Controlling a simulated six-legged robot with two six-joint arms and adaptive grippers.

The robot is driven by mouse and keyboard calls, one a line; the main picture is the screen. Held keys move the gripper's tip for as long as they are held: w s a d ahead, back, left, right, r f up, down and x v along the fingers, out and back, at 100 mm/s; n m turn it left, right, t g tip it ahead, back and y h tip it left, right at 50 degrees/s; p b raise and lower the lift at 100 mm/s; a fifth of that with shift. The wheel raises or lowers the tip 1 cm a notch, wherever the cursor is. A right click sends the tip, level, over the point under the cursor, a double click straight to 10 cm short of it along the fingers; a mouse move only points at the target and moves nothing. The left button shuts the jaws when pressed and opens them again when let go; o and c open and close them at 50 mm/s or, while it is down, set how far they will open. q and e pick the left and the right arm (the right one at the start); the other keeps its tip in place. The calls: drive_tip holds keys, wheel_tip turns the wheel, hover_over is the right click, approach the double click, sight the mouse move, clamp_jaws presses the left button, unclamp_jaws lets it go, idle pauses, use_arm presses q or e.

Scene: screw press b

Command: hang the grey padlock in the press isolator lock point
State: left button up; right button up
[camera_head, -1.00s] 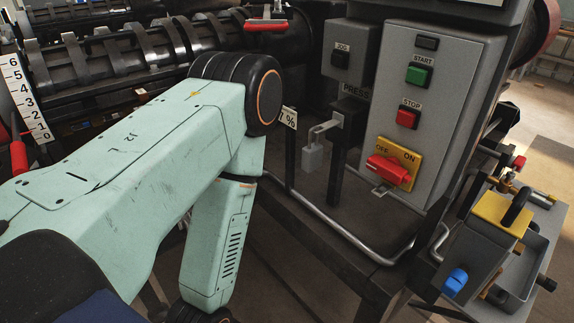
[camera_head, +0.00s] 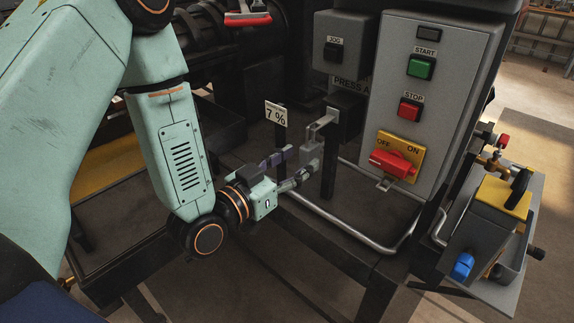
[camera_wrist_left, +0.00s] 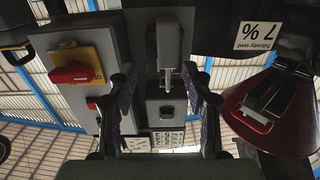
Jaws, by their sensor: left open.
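The grey padlock (camera_head: 310,152) hangs by its shackle from a pale hook (camera_head: 322,124) on a dark post, left of the press control panel. In the left wrist view the padlock (camera_wrist_left: 167,46) is in the upper middle, between the fingers in the picture. My left gripper (camera_head: 290,180) is open and close to the padlock, just below left of it in the head view. I cannot tell if they touch. The red isolator handle (camera_head: 392,163) sits on a yellow OFF/ON plate, with a small metal lock tab (camera_head: 385,185) below it. The isolator handle also shows in the left wrist view (camera_wrist_left: 72,73). My right gripper is not in view.
A bent metal rail (camera_head: 350,232) runs in front of the panel. A "7 %" sign (camera_head: 276,114) stands beside the padlock. The STOP (camera_head: 410,109) and START (camera_head: 421,67) buttons are above the isolator. A cluttered side tray (camera_head: 510,290) is at the right.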

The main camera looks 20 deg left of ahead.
sight(300, 152)
use_arm(q)
drive_tip(key=w, duration=0.3)
drive_tip(key=shift+w+a+f, duration=0.25)
drive_tip(key=shift+w, duration=0.1)
drive_tip(key=shift+w+d+r, duration=0.1)
drive_tip(key=shift+w+d, duration=0.65)
drive_tip(key=shift+d, duration=0.2)
drive_tip(key=shift+w+d, duration=0.2)
drive_tip(key=shift+d, duration=0.1)
drive_tip(key=shift+w+a, duration=0.1)
drive_tip(key=shift+a, duration=0.65)
drive_tip(key=shift+d, duration=0.55)
drive_tip(key=c, duration=0.5)
drive_tip(key=shift+a, duration=0.4)
drive_tip(key=c, duration=0.4)
drive_tip(key=shift+d, duration=0.2)
clamp_jaws()
drive_tip(key=shift+o, duration=1.4)
unclamp_jaws()
clamp_jaws()
